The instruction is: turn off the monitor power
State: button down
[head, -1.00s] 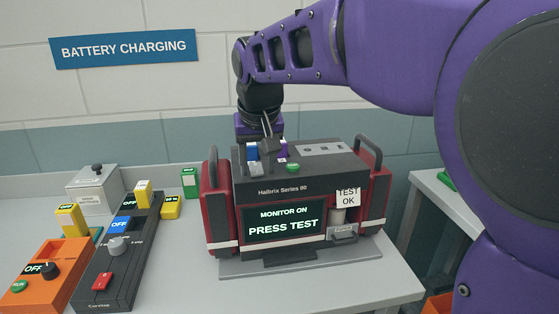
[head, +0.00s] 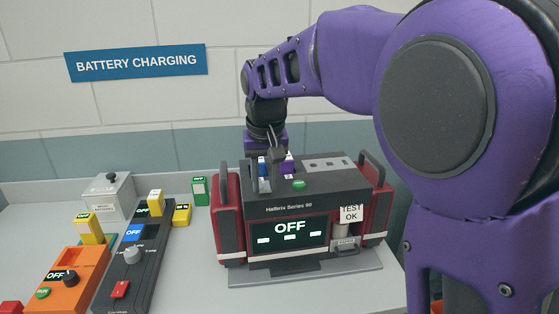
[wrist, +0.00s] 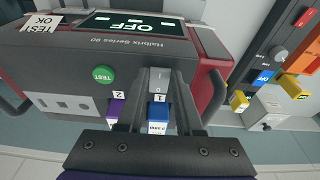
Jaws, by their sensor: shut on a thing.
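The monitor (head: 312,211) is a dark and red unit marked Hallbrix Series 90, standing on the bench. Its screen (head: 288,234) reads OFF; the wrist view also shows this screen (wrist: 128,27). On its top, a grey rocker switch (wrist: 158,82) marked I and O lies between the two fingers of my gripper (wrist: 157,98). The fingers are shut on the switch. In the head view my gripper (head: 265,180) points down at the monitor's top and largely hides the switch.
A green TEST button (wrist: 104,74) is beside the switch. A blue pack (wrist: 157,114) marked 1 and a purple pack (wrist: 116,110) marked 2 sit close to the fingers. An orange charger (head: 68,287) and a dark charger (head: 150,265) stand at the left.

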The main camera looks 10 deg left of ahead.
jog(key=shift+w+r+p, duration=0.15)
jog(key=shift+r+p, duration=0.15)
jog(key=shift+p, duration=0.5)
jog(key=shift+f+g, duration=0.2)
jog(key=shift+g, duration=0.1)
jog(key=c, duration=0.6)
grip_release()
jog(key=shift+o, duration=0.2)
notch_tip(320, 180, up, 17)
jog(key=s, duration=0.2)
jog(key=shift+d+r+p, duration=0.15)
jog(key=shift+d+p, duration=0.15)
jog(key=shift+p, duration=0.1)
jog(key=shift+s, duration=0.1)
